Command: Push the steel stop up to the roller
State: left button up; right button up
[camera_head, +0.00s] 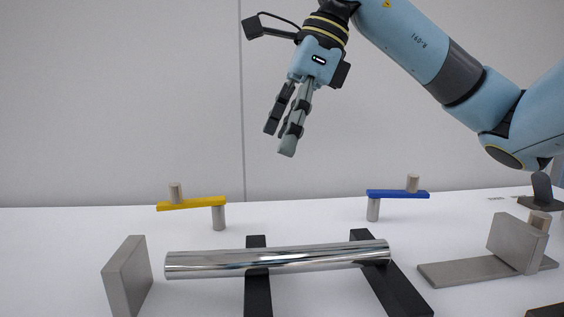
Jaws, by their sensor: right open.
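The shiny steel roller (215,264) lies across two black supports in the middle of the table. On the right stands a grey steel stop (515,240), an upright block on a flat plate with a short round post beside it. A gap separates it from the roller's right end. Another grey upright plate (125,277) stands just left of the roller's left end, apart from it. I cannot tell for sure which block the task means. My right gripper (279,141) is open and empty, high above the roller with fingers pointing down. My left gripper is not in view.
A yellow bar (192,203) and a blue bar (397,194), each on a post with a small peg, stand behind the roller. Black supports (257,292) (400,290) run under it. Dark pieces sit at the right edge. A pale wall is behind.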

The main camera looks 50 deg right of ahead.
aim_at(522, 245)
jog(key=k+j, duration=0.55)
jog(key=j, duration=0.2)
jog(key=k+j, duration=0.6)
jog(key=j, duration=0.1)
